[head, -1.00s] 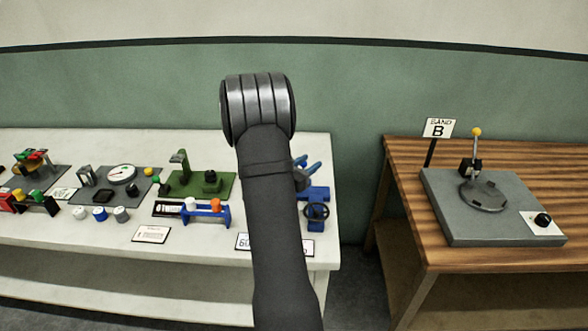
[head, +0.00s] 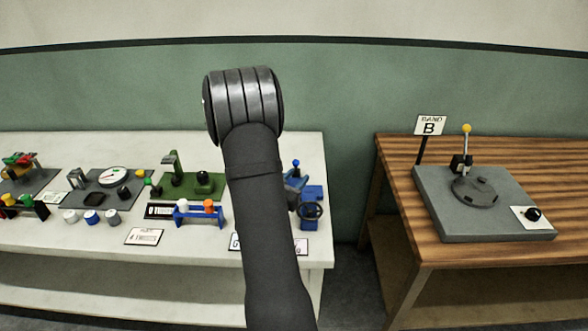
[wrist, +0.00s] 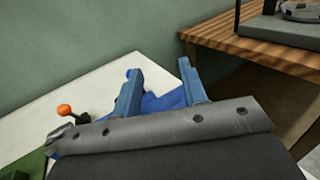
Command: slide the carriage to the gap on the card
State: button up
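A blue rail frame (head: 184,220) stands near the front of the white table, with a white knob (head: 183,205) and an orange knob (head: 209,206) on it. I cannot tell which part is the carriage. A striped black-and-white card (head: 160,211) lies beside the frame's left end, and another marked card (head: 145,236) lies in front; no gap can be read. My gripper (wrist: 158,84) is open in the wrist view, its two blue fingers apart, with nothing gripped. A blue surface (wrist: 165,101) shows below and between them. In the head view my arm mostly hides the gripper.
A blue handwheel device (head: 312,211) stands at the white table's right end (head: 316,255). A green plate device (head: 205,185) and gauge panel (head: 112,178) stand left. A floor gap separates the wooden table (head: 400,205), which carries a grey lever plate (head: 465,225) and B sign (head: 430,125).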

jog(key=s+a+f+n+y, duration=0.1)
jog(key=s+a, duration=0.1)
jog(key=s+a+f+n+t+y, duration=0.1)
jog(key=s+a+f+y, duration=0.1)
jog(key=s+a, duration=0.1)
jog(key=s+a+f+n+y, duration=0.1)
jog(key=s+a+f+y, duration=0.1)
jog(key=s+a, duration=0.1)
jog(key=shift+a+f+t, duration=0.2)
jog(key=shift+f+t, duration=0.05)
jog(key=shift+t, duration=0.15)
jog(key=x, duration=1.7)
jog(key=shift+w, duration=0.15)
grip_shut()
